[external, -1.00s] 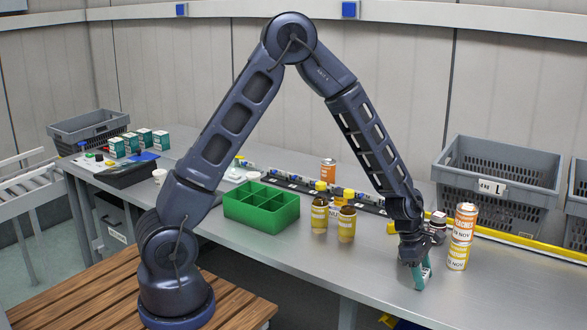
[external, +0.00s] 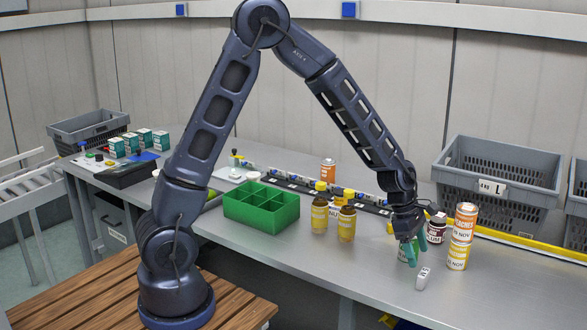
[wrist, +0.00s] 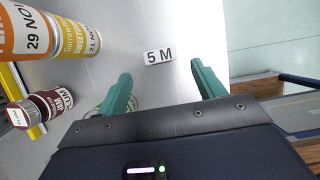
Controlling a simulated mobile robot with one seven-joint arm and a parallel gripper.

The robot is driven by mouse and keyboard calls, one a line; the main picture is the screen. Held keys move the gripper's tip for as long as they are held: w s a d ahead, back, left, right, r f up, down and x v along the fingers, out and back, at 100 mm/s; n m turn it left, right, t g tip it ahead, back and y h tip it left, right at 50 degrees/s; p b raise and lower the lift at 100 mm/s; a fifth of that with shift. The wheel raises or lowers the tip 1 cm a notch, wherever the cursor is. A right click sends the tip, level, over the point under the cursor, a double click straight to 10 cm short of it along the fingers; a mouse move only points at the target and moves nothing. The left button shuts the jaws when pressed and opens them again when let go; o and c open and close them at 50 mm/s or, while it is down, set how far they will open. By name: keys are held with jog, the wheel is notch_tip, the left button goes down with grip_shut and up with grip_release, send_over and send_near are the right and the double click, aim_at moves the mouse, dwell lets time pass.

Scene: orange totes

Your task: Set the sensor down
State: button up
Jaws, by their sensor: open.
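A small white block (external: 423,278) stands on the grey table near its front edge in the external view. In the wrist view this block (wrist: 159,56) bears the label "5 M"; it appears to be the sensor. My gripper (external: 411,248) is open, its teal fingers pointing down, a little behind and left of the block and apart from it. In the wrist view the block lies beyond the open fingertips of my gripper (wrist: 161,72), with nothing clearly held between them. A round container (wrist: 117,101) is partly hidden behind the left finger.
Two stacked tins, orange (external: 465,222) over yellow (external: 457,256), stand to the right, with a dark red jar (external: 437,228) beside them. Brown bottles (external: 346,224) and a green divided tray (external: 262,206) are left. A grey crate (external: 499,184) stands behind. The front right table is clear.

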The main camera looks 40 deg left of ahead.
jog(key=s+a+r+m+t+y, duration=0.15)
jog(key=a+r+m, duration=0.35)
jog(key=a+r, duration=0.75)
jog(key=s+a+r+m+t, duration=0.15)
jog(key=a+r+m, duration=0.35)
jog(key=a+r, duration=0.7)
jog(key=s+a+m+y, duration=0.1)
jog(key=s+a+m, duration=0.3)
jog(key=s+a, duration=0.4)
jog(key=s+a+r+m+t+y, duration=0.1)
jog(key=s+a+m, duration=0.3)
jog(key=s+a, duration=0.4)
jog(key=a+y, duration=0.1)
jog(key=a, duration=0.4)
jog(key=shift+a+t, duration=0.3)
jog(key=shift+a, duration=0.05)
